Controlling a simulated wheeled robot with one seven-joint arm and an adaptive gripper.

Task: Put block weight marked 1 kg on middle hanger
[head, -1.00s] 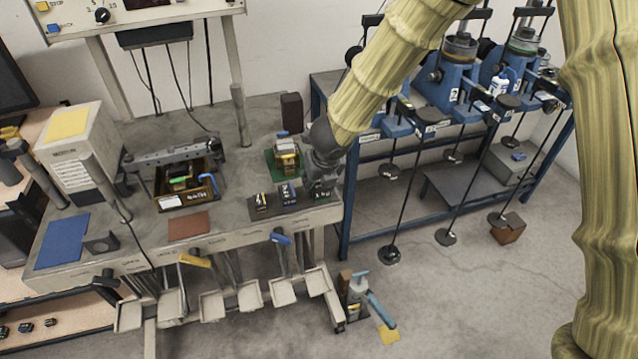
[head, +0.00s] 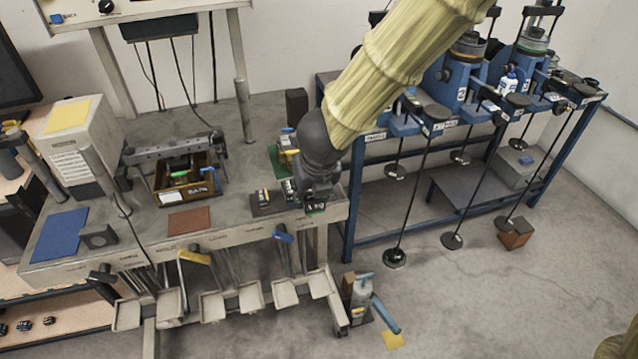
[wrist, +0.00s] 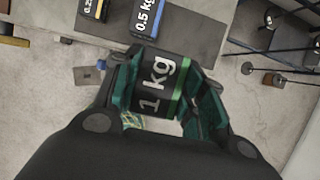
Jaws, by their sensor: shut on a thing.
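My gripper (head: 318,192) is shut on the dark block weight marked 1 kg (wrist: 157,85), which has a green stripe. In the wrist view its fingers (wrist: 162,95) are on either side of the block. In the head view the 1 kg block (head: 316,208) shows under my gripper near the bench's front right edge; it looks raised, but the gap is hard to judge. Three long hangers hang from the blue lever frame at right, ending in dark discs. The middle hanger (head: 452,240) is apart from my gripper and looks empty.
The 0.5 kg block (wrist: 146,17) and 0.25 kg block (wrist: 93,8) stand on the dark mat (wrist: 202,35). The near-left hanger (head: 395,258) and far-right hanger (head: 503,223) flank the middle one. A brown block (head: 516,236) and a blue-handled jack (head: 362,300) are on the floor.

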